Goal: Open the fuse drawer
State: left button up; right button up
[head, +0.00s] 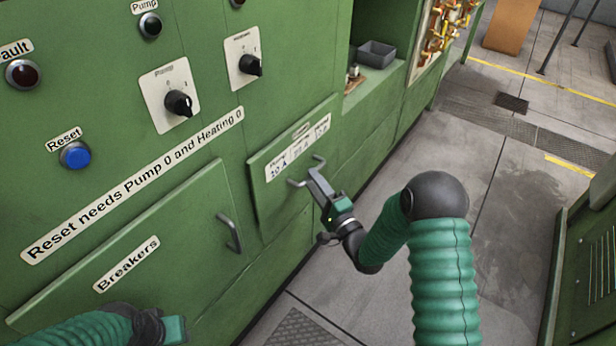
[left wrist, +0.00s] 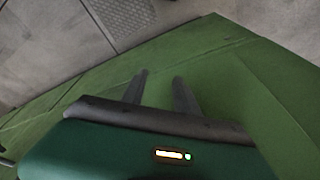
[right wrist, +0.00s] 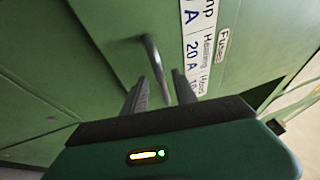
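The fuse drawer (head: 275,195) is a green front low on the cabinet, with a white label of amp ratings (head: 298,148). Its grey bar handle (right wrist: 153,58) shows in the right wrist view. My right gripper (head: 316,178) is at this handle, its fingers (right wrist: 162,78) apart, with the bar running between them. Whether the fingers touch the bar is unclear. The drawer front stands slightly proud of the cabinet; I cannot tell whether it is pulled out. My left gripper (head: 176,329) is low at the left; its fingers are apart and empty in the left wrist view (left wrist: 160,80).
The Breakers panel (head: 185,245) with its own grey handle (head: 229,233) is left of the drawer. Knobs (head: 179,103) and a blue Reset button (head: 75,155) are above. A grey bin (head: 376,54) sits in a recess. The floor (head: 500,220) right of the cabinet is clear.

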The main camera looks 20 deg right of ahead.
jog(key=w, duration=0.1)
jog(key=w+d, duration=0.1)
jog(key=w, duration=0.1)
jog(key=shift+r, duration=0.1)
jog(key=shift+a+r, duration=0.15)
jog(key=shift+a, duration=0.45)
jog(key=shift+c, duration=0.3)
jog(key=shift+d, duration=0.1)
grip_shut()
jog(key=shift+d, duration=0.1)
jog(key=shift+s+d, duration=0.1)
